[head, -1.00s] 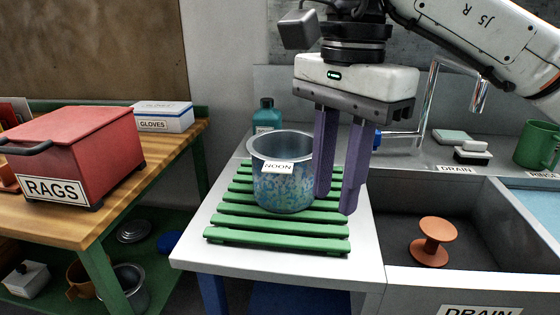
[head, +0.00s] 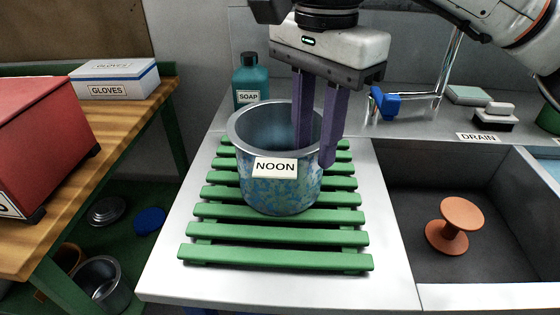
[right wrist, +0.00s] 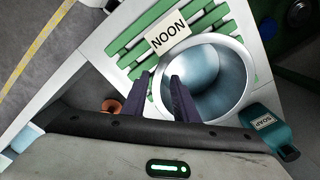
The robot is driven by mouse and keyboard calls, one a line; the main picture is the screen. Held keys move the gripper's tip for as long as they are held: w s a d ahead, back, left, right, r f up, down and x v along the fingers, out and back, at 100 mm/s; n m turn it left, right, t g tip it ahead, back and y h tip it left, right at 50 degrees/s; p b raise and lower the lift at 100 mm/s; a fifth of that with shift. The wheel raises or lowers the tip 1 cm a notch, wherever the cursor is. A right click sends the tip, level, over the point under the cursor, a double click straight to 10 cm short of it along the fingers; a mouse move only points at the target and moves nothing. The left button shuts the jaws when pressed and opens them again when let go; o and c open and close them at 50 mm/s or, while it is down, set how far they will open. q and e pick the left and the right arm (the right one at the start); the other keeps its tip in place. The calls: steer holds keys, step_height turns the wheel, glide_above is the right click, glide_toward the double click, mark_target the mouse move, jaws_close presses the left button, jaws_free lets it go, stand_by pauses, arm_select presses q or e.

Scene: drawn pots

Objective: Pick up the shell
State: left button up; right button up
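The shell, a round open metal pot with a blue mottled outside and a tag reading NOON (head: 275,195), stands upright on a green slatted rack (head: 275,261). Its grey rim and empty-looking inside also show in the right wrist view (right wrist: 222,88). My right gripper (head: 314,158) points down at the shell's right side, its two purple fingers apart. One finger is over or inside the opening and the other is outside the rim, so the wall lies between them. Contact with the wall cannot be told. My left gripper is not in view.
A teal soap bottle (head: 249,82) stands behind the shell. A blue-handled tap (head: 386,104) and a sink holding an orange spool (head: 454,226) are at the right. A wooden bench with a gloves box (head: 115,80) and a red box (head: 40,140) is at the left.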

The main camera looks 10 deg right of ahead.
mark_target(315, 155)
steer(key=shift+f, duration=2.4)
steer(key=c, duration=0.6)
jaws_close()
steer(key=shift+s+f, duration=0.1)
steer(key=shift+f, duration=0.05)
